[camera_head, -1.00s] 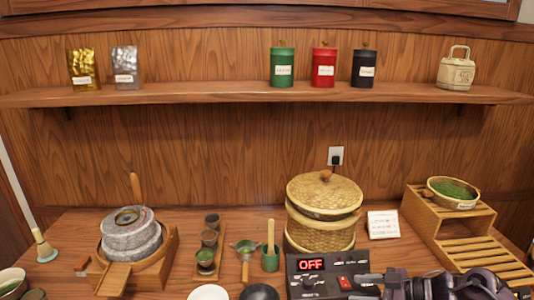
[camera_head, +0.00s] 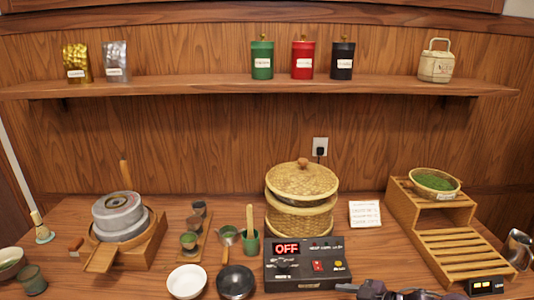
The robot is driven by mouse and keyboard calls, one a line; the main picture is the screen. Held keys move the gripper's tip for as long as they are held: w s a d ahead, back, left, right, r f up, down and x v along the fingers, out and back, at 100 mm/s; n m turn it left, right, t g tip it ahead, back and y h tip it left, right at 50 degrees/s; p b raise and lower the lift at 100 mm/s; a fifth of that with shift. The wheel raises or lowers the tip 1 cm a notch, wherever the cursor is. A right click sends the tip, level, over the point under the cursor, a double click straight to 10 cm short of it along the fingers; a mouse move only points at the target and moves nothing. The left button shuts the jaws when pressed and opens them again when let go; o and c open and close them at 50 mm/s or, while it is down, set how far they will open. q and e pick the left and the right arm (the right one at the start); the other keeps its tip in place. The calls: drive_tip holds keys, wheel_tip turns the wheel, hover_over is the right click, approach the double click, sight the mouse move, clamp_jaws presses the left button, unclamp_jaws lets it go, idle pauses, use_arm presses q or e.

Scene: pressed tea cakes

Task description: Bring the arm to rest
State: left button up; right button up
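My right gripper (camera_head: 345,289) is at the bottom edge, just in front of the black control box (camera_head: 306,265), whose red display reads OFF. One dark finger shows pointing left; the rest is cut off by the frame, so its opening is unclear. I see nothing held in the visible part. My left gripper is out of view.
A lidded woven steamer (camera_head: 301,205) stands behind the box. A stone mill (camera_head: 120,215) is at left, with a white bowl (camera_head: 187,281) and a dark bowl (camera_head: 235,281) nearer the middle. A wooden stepped rack (camera_head: 455,258) is at right. Canisters line the shelf (camera_head: 200,88).

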drive_tip(key=s+a+f+m+t+h, duration=0.1)
drive_tip(key=s+a+m+t+h, duration=0.1)
drive_tip(key=s+a+m+h, duration=0.3)
drive_tip(key=s+d+r+m+g+h, duration=0.1)
drive_tip(key=s+d+m+g+h, duration=0.15)
drive_tip(key=s, duration=0.75)
drive_tip(key=s+d+r+m+g+h, duration=0.1)
drive_tip(key=s+d+m+g+h, duration=0.15)
drive_tip(key=s, duration=0.75)
wheel_tip(320, 180, down, 30)
drive_tip(key=s+d+g, duration=0.1)
drive_tip(key=g, duration=0.1)
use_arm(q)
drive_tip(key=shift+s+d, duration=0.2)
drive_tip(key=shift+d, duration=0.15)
use_arm(e)
drive_tip(key=s+d+f, duration=0.1)
drive_tip(key=s+f, duration=0.8)
drive_tip(key=s, duration=0.1)
drive_tip(key=s+d+f+g, duration=0.1)
drive_tip(key=s+d+f, duration=0.1)
drive_tip(key=s+f, duration=0.7)
drive_tip(key=shift+s+d+f, duration=0.2)
drive_tip(key=shift+s+d, duration=0.05)
drive_tip(key=shift+s, duration=0.15)
drive_tip(key=shift+c, duration=0.3)
